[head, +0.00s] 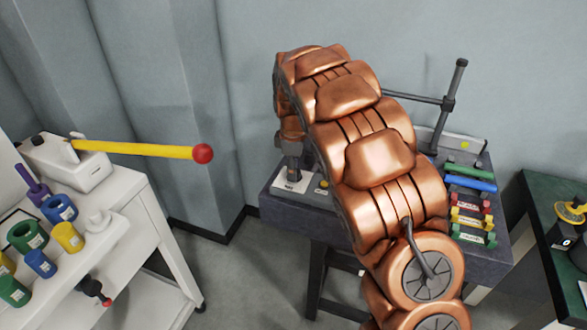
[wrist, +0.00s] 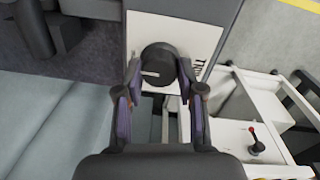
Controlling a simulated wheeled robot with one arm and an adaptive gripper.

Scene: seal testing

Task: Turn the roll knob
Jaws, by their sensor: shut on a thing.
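The knob (wrist: 157,62) is black and round with a white pointer line, seen in the wrist view on a pale plate (wrist: 200,38). Dark letters on the plate are partly hidden by a finger and I cannot read the whole word. My gripper (wrist: 160,80) is shut on the knob, one finger at each side. The white line points to the left. In the head view my gripper (head: 292,170) points down at the left end of the grey bench, over a white plate (head: 290,186); the knob is hidden there.
The grey bench (head: 325,218) also holds a yellow-marked part (head: 323,184), coloured blocks (head: 470,184) and a dark post (head: 449,98). A white cart (head: 150,225) at left carries coloured cylinders and a yellow lever (head: 140,148) with a red ball. A green-topped table (head: 540,205) stands at right.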

